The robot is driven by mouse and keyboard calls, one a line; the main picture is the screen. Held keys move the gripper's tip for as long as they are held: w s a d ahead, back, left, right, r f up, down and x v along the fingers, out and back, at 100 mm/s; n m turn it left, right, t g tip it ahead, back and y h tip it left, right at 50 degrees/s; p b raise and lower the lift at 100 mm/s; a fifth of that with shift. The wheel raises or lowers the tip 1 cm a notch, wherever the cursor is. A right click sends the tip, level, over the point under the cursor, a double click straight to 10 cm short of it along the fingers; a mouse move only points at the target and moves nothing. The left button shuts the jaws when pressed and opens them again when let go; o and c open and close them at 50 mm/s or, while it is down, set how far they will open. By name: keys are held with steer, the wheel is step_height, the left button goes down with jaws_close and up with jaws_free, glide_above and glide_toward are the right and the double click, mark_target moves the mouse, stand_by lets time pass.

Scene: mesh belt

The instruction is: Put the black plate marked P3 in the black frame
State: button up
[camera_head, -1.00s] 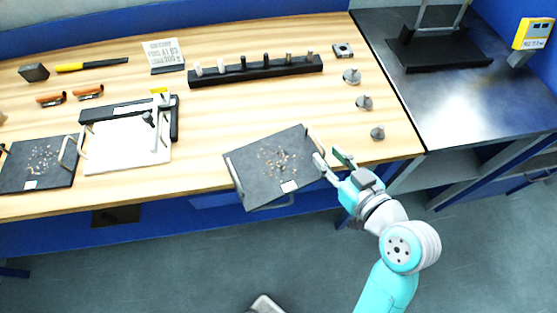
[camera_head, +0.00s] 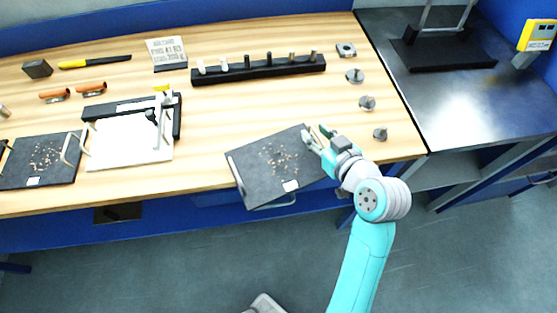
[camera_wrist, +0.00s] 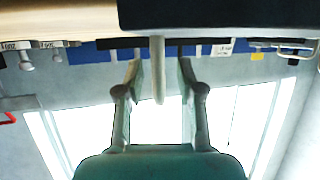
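A black plate (camera_head: 265,150) with light specks and a small white label lies turned at the table's front edge, its front corner past the edge. A second black plate (camera_head: 62,172) with specks and a label lies at the far left. Neither label is readable, so I cannot tell which is P3. A black frame (camera_head: 177,118) stands at the left with a white plate (camera_head: 125,150) in front of it. My gripper (camera_head: 318,136) is at the middle plate's right side. In the wrist view, its fingers (camera_wrist: 160,85) are apart, with a grey handle bar (camera_wrist: 157,70) between them, seemingly untouched.
A black rack (camera_head: 260,70) with several pegs stands at the back. Several metal weights (camera_head: 367,103) stand along the right edge. A steel bench (camera_head: 480,100) carries a black stand (camera_head: 440,55). The table between rack and middle plate is clear.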

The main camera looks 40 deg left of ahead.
steer(key=shift+x, duration=0.9)
jaws_close()
steer(key=shift+r, duration=0.2)
